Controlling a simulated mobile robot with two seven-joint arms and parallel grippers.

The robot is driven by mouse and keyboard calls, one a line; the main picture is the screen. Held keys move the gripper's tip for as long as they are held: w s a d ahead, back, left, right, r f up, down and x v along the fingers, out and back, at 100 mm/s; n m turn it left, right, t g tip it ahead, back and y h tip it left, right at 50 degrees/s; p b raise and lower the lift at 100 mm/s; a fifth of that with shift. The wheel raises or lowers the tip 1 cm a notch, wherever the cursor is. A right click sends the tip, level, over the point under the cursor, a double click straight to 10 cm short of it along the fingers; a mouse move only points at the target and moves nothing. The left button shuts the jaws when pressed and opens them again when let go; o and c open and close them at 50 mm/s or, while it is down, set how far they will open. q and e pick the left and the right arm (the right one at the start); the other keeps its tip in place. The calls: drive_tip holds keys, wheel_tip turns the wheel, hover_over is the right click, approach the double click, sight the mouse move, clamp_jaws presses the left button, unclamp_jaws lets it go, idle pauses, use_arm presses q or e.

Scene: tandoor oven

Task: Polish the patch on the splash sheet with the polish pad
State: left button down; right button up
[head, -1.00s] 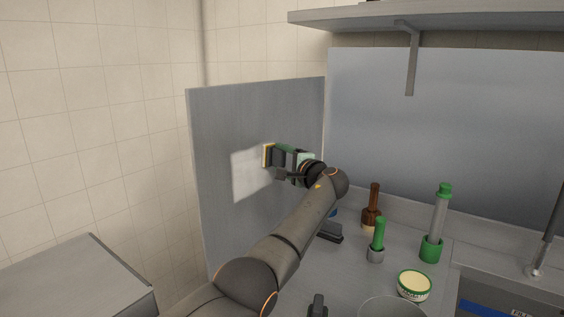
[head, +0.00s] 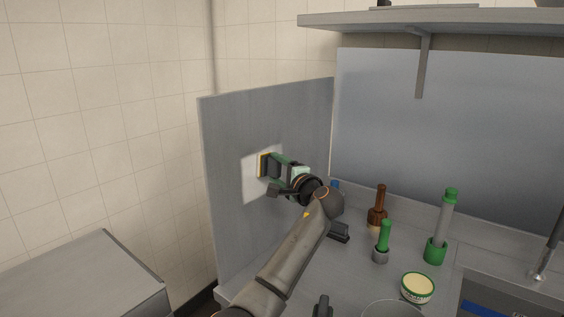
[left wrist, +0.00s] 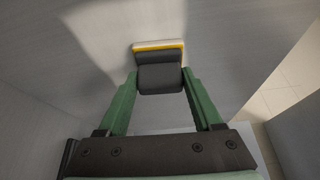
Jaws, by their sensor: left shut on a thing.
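The splash sheet (head: 229,134) is an upright grey panel on the left side of the counter. A pale patch (head: 251,187) shows on it, partly hidden behind my gripper. My left gripper (head: 275,171) is shut on the dark block of the polish pad (head: 263,164), whose yellow and white face is turned to the sheet at the patch. In the left wrist view the pad (left wrist: 160,68) sits between the green fingers, its pale edge at or very near the sheet; I cannot tell whether it touches. The pale patch (left wrist: 110,30) shows there too. My right gripper is not in view.
A shelf (head: 450,22) hangs above. A metal surface (head: 80,280) is at lower left.

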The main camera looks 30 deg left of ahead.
sight(261, 168)
use_arm(q)
drive_tip(key=shift+s+r+p, duration=0.1)
drive_tip(key=shift+s+p, duration=0.6)
drive_tip(key=shift+s, duration=0.15)
drive_tip(key=shift+s+a, duration=0.2)
drive_tip(key=shift+s, duration=0.65)
drive_tip(key=shift+s+a, duration=0.1)
drive_tip(key=shift+s, duration=1.55)
drive_tip(key=d, duration=0.6)
drive_tip(key=shift+s, duration=0.2)
drive_tip(key=d, duration=0.3)
drive_tip(key=shift+s, duration=0.1)
